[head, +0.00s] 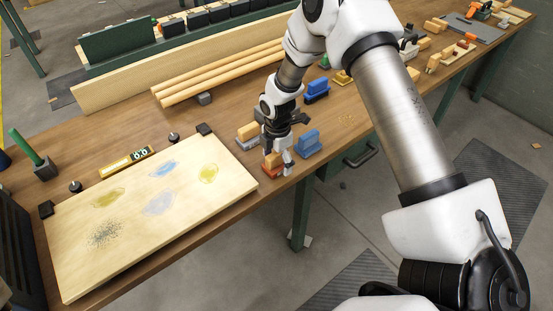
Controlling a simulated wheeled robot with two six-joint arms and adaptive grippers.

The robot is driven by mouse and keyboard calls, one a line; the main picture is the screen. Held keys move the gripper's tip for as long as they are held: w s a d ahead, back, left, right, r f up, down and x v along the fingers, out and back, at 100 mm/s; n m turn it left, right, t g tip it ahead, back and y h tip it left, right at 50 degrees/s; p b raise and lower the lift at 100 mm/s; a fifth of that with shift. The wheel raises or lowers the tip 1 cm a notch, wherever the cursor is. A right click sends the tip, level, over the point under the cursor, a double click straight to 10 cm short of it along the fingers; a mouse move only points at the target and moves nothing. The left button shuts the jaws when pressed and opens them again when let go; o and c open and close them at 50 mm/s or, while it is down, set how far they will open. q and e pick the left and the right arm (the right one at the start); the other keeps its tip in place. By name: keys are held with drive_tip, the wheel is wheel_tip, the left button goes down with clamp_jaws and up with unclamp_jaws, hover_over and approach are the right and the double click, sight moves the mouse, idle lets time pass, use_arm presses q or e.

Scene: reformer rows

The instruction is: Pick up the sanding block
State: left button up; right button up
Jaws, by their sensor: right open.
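I cannot tell which of several block-like tools is the sanding block. My right gripper (281,166) points down at the front edge of the bench, with its jaws open. An orange-red block with a wooden top (271,158) is right at its fingers, partly hidden by them; I cannot tell if they touch. A blue block on a dark base (308,143) stands just right of the gripper. A wooden-topped block on a grey base (248,131) is just left and behind. Another blue block (316,88) stands farther back. My left gripper is not in view.
A pale wooden board (130,240) with coloured patches lies on the bench to the left. A yellow level (127,161) lies behind it. Long wooden strips (220,75) lie behind the blocks. More tools and blocks stand farther along the bench, some partly hidden by my arm.

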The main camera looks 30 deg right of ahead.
drive_tip(key=shift+w+d+f, duration=0.1)
drive_tip(key=shift+w+f, duration=0.4)
drive_tip(key=shift+f, duration=0.25)
drive_tip(key=shift+s+r, duration=0.3)
drive_tip(key=shift+s, duration=0.05)
drive_tip(key=c, duration=0.5)
drive_tip(key=shift+s, duration=0.1)
drive_tip(key=c, duration=0.6)
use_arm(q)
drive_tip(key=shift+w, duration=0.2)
use_arm(e)
drive_tip(key=shift+c, duration=1)
drive_tip(key=shift+r, duration=0.25)
wheel_tip(320, 180, up, 9)
drive_tip(key=shift+r+b, duration=0.2)
drive_tip(key=shift+b, duration=0.7)
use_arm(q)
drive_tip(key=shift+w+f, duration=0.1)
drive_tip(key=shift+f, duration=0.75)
use_arm(e)
drive_tip(key=shift+w, duration=0.2)
